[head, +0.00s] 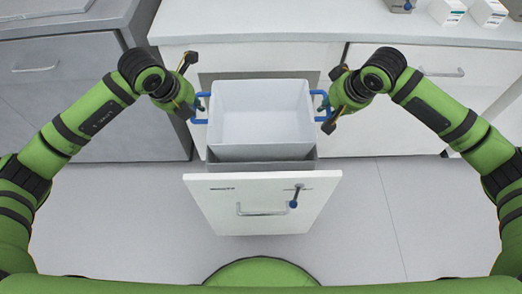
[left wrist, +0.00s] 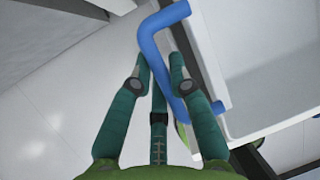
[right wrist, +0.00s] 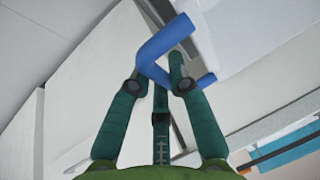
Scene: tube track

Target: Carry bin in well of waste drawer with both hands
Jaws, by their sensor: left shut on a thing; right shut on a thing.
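The white bin (head: 262,115) is empty and roughly level, over the grey well (head: 262,154) of the pulled-out waste drawer (head: 262,200). How far its lower part reaches into the well cannot be told. My left gripper (head: 192,104) is shut on the bin's left blue handle (left wrist: 165,60). My right gripper (head: 331,106) is shut on the right blue handle (right wrist: 165,50). Both wrist views show the fingers around the handles, with the bin's white wall beside the handle in the left wrist view (left wrist: 215,70).
A white counter (head: 300,22) runs behind the drawer, with small boxes (head: 488,12) at its far right. A grey cabinet (head: 75,90) stands at the left. The drawer front carries a bar handle (head: 262,211) and a small blue-tipped lever (head: 294,203). Floor beside the drawer is clear.

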